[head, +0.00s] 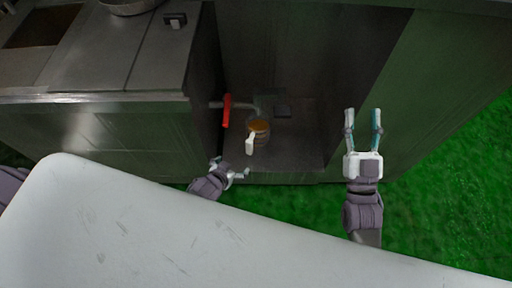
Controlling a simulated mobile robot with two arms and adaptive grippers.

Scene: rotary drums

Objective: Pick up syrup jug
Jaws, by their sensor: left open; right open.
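The syrup jug (258,136) is a small clear container with an amber top surface and a white handle (250,144) on its near side. It sits in the dark recess of the metal cabinet, just below a spout. My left gripper (230,164) is open and empty, low at the near edge of the recess, to the left of and nearer than the jug. My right gripper (362,112) is open and empty, well to the right of the jug, fingers pointing away from me.
A red valve lever (227,111) on a pipe stands just left of the jug. A metal counter (105,70) with a bowl (130,5) is at upper left. A pale, scuffed surface (180,225) fills the foreground. Green floor (455,150) lies open at right.

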